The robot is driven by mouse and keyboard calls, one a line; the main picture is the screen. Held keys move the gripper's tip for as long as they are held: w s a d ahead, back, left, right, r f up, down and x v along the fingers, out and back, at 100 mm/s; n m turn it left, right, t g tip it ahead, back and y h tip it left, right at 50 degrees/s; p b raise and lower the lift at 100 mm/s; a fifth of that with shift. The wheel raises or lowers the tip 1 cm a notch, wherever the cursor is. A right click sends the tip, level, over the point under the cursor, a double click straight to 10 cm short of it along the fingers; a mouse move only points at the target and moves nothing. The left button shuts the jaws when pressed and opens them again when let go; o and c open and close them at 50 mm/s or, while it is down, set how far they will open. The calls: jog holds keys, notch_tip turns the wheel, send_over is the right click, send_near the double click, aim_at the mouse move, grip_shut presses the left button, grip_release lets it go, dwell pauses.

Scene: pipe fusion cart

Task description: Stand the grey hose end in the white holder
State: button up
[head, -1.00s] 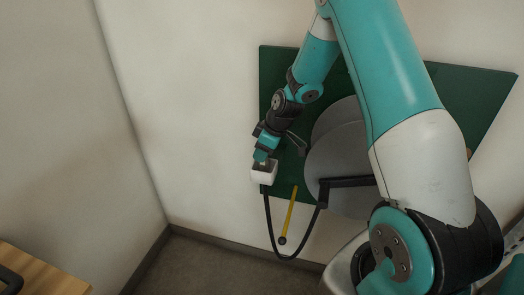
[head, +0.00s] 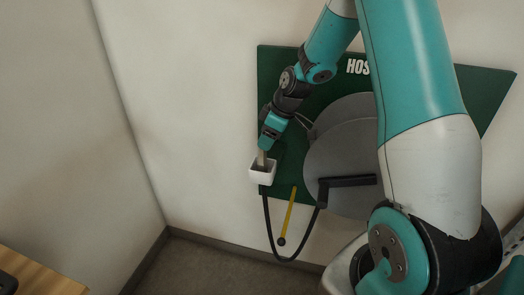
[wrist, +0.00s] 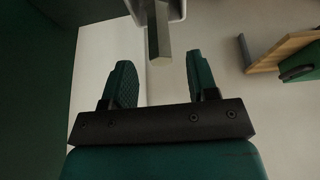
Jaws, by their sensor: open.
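The white holder (head: 262,175) is fixed at the lower left of the green board. The grey hose end (head: 262,158) stands about upright in it, its top showing above the rim. The black hose (head: 267,215) hangs from below the holder. My gripper (head: 265,146) is just above the hose end. In the wrist view my gripper (wrist: 160,68) is open, its fingers spread apart and empty. The grey hose end (wrist: 159,40) shows beyond the fingers, clear of both, running into the white holder (wrist: 178,10) at the top edge. Its lower part is hidden inside the holder.
The green board (head: 490,95) carries a grey hose reel (head: 340,150) with a black crank arm (head: 350,182), right of the holder. A yellow strip (head: 290,212) hangs beside the hose loop. White wall lies left. A wooden table (head: 35,275) stands at the lower left.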

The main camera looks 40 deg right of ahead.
jog(key=v, duration=0.6)
jog(key=s+a+r+g+y, duration=0.1)
jog(key=s+a+r, duration=0.2)
jog(key=a, duration=0.5)
jog(key=s+a+r, duration=0.3)
jog(key=s+a, duration=0.1)
jog(key=a, duration=0.3)
jog(key=s+a+r+g, duration=0.1)
jog(key=s+a, duration=0.4)
jog(key=s, duration=0.4)
jog(key=s+a+r+g, duration=0.1)
jog(key=s+a, duration=0.5)
jog(key=s, duration=0.3)
jog(key=shift+a+m+g+b, duration=0.25)
jog(key=shift+m+g+b, duration=0.05)
